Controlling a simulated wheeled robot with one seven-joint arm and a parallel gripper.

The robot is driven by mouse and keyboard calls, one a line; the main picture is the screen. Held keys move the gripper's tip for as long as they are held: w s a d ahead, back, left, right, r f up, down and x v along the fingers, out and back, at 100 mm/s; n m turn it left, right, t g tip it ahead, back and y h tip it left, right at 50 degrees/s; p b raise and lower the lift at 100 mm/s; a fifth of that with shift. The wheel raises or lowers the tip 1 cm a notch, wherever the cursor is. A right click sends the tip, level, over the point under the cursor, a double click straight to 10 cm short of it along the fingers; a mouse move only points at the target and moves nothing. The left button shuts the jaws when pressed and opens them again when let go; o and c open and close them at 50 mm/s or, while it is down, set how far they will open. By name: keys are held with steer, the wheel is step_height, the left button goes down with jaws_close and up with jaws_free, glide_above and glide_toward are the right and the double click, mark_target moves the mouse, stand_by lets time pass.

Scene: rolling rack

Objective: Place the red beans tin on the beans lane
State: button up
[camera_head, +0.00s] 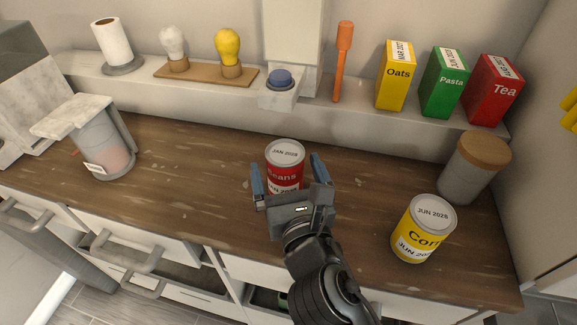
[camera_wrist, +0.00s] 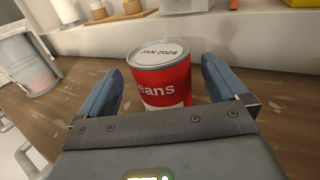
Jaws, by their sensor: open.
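The red beans tin (camera_head: 285,160) stands upright on the brown wooden counter, its grey lid marked JAN 2028. My gripper (camera_head: 289,178) is open, with one blue finger on each side of the tin. In the wrist view the tin (camera_wrist: 163,75) stands between the open fingers of my gripper (camera_wrist: 160,92), with a gap visible on both sides. The lower part of the tin is hidden behind my gripper. I cannot make out a beans lane in either view.
A yellow corn tin (camera_head: 423,230) and a wooden-lidded jar (camera_head: 474,168) stand to the right. A lidded clear container (camera_head: 104,150) stands at the left. The back ledge (camera_head: 215,92) holds boxes, bulbs and a blue button.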

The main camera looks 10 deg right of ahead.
mark_target(283, 149)
steer(key=w, duration=0.2)
steer(key=w+r, duration=0.1)
steer(key=shift+w+p, duration=0.3)
steer(key=shift+w, duration=0.55)
steer(key=shift+a, duration=0.1)
steer(key=shift+c, duration=0.4)
steer(key=c, duration=1.2)
steer(key=shift+c, duration=1.2)
